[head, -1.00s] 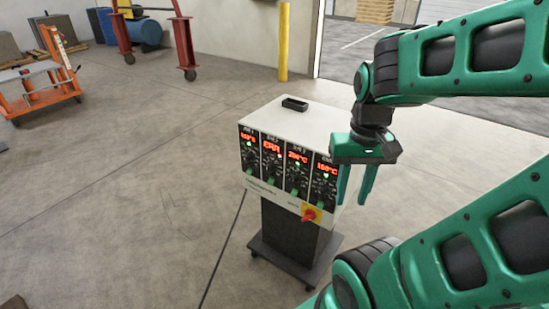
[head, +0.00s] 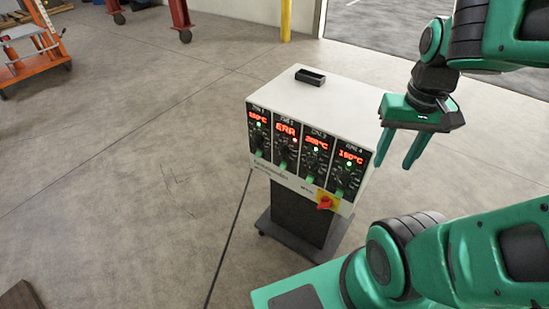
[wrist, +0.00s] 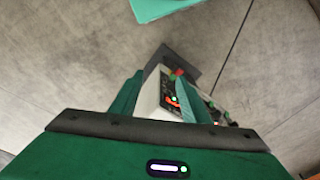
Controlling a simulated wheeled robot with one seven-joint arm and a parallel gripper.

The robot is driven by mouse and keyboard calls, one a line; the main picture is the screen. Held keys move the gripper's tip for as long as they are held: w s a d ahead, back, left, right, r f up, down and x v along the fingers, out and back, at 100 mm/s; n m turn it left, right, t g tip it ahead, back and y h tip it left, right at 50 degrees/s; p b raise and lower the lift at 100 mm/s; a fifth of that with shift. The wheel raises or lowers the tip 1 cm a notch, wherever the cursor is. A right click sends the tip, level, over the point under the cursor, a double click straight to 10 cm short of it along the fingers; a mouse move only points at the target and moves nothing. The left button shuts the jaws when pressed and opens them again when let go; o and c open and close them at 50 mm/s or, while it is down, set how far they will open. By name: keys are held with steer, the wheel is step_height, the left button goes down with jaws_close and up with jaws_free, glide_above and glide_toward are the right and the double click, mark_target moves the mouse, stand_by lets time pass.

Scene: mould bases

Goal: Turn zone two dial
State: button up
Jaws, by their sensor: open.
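The controller box (head: 335,100) is white with a black front of several zone panels, each with a red display and a dial with a green pointer. The zone two dial (head: 282,160) is on the second panel from the left, under a display reading ERR with a red lamp; its pointer hangs roughly downward. My gripper (head: 394,164) is open and empty, to the right of the box, apart from the dials. In the wrist view the box shows between and beyond my gripper's fingers (wrist: 158,88); I cannot pick out the zone two dial there.
A red rotary switch on a yellow plate (head: 325,202) is at the front's lower right. A black tray (head: 310,77) lies on top. The box stands on a dark wheeled base (head: 300,240), a cable trailing on the floor.

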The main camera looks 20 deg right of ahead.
steer(key=w+a+f+n+t+h, duration=0.1)
steer(key=w+a+f, duration=0.3)
steer(key=w, duration=0.5)
steer(key=w+a+f+n+t, duration=0.1)
steer(key=w+a, duration=0.5)
steer(key=w, duration=0.2)
steer(key=m+t+h, duration=0.8)
steer(key=h, duration=0.5)
glide_toward(281, 155)
steer(key=x, duration=0.8)
steer(key=shift+w+d, duration=0.15)
